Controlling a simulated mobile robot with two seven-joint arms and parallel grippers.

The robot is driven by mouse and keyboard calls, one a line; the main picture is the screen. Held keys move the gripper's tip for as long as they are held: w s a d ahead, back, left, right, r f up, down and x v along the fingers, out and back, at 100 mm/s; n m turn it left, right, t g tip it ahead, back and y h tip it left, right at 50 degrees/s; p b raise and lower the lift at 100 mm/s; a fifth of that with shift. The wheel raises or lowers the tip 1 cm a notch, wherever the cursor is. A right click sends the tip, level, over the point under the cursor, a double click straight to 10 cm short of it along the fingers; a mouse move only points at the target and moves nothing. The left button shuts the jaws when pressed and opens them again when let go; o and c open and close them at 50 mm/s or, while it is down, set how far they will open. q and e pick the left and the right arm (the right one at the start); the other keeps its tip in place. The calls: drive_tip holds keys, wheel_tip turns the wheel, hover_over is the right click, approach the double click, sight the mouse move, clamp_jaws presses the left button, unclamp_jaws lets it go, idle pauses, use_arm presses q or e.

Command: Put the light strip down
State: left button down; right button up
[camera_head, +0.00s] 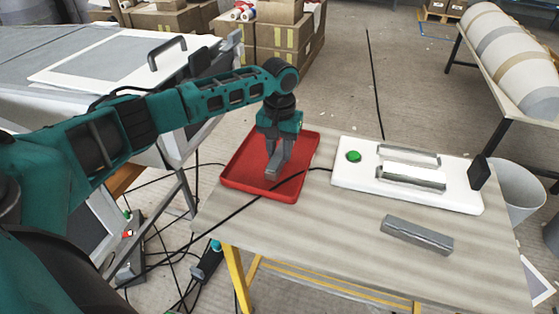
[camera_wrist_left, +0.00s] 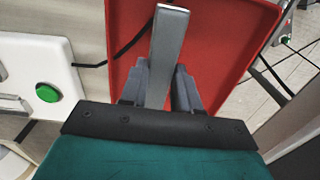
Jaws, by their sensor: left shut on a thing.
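My left gripper (camera_head: 279,157) points down over the red tray (camera_head: 236,180) on the table. It is shut on a light grey strip (camera_head: 271,175), a narrow straight bar. In the left wrist view the strip (camera_wrist_left: 168,42) sticks out between the fingers (camera_wrist_left: 160,92), with the red tray (camera_wrist_left: 222,45) behind it. The strip is within the tray's outline; I cannot tell whether it touches the floor of the tray. My right gripper is not in view.
A white panel (camera_head: 345,176) with a green button (camera_head: 353,156) and two metallic bars (camera_head: 411,177) stands right of the tray. A darker grey bar (camera_head: 416,235) lies in front of it. A black cable (camera_head: 250,202) crosses the table by the tray. The front middle of the table is clear.

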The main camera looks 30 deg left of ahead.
sight(280, 153)
use_arm(q)
wheel_tip(280, 153, down, 3)
drive_tip(key=shift+f, duration=0.15)
drive_tip(key=c, duration=0.8)
unclamp_jaws()
drive_tip(key=shift+f, duration=0.1)
